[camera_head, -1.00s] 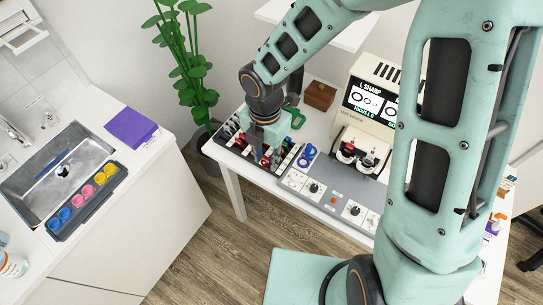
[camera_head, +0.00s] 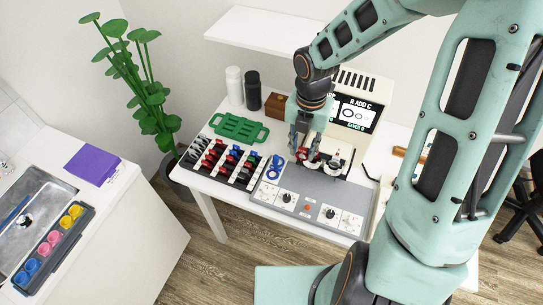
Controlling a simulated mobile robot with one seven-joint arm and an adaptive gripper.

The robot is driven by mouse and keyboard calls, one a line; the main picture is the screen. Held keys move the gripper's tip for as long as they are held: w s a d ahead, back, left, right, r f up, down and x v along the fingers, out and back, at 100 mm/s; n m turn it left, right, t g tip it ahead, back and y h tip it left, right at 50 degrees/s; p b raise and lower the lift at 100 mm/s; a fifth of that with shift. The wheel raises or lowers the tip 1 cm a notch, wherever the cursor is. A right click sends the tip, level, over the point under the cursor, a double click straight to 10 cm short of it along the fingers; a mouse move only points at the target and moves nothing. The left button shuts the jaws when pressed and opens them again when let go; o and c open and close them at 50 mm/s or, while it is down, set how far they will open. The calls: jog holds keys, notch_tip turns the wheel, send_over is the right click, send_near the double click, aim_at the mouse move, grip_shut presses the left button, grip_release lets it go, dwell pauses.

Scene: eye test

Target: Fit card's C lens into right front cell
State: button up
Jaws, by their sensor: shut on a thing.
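My gripper (camera_head: 301,150) points down at the left part of the lens holder on the machine. The screen card (camera_head: 354,112) on the cream machine reads "R ADD C" above two rings. The black lens rack (camera_head: 208,180) holds rows of red, dark, blue and green-edged lenses.
Blue rings (camera_head: 275,168) lie left of the holder on the grey control panel (camera_head: 290,187) with its knobs. A green tray (camera_head: 239,128), a brown box (camera_head: 275,104) and white and black bottles stand behind. A sink counter with coloured cups (camera_head: 53,241) is far left.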

send_near(335, 162)
jog(key=s, duration=0.2)
jog(key=shift+w+a+f+b, duration=0.15)
jog(key=shift+f+b, duration=0.45)
jog(key=shift+f, duration=0.35)
jog(key=shift+w+a+f+b, duration=0.15)
jog(key=shift+f+b, duration=0.4)
jog(key=shift+f, duration=0.35)
jog(key=shift+f+b, duration=0.65)
jog(key=shift+b, duration=0.2)
jog(key=shift+s+f, duration=0.1)
jog(key=shift+f, duration=0.15)
jog(key=shift+f+b, duration=0.55)
jog(key=shift+f, duration=0.55)
jog(key=shift+f, duration=0.2)
jog(key=o, duration=0.8)
jog(key=shift+r, duration=0.15)
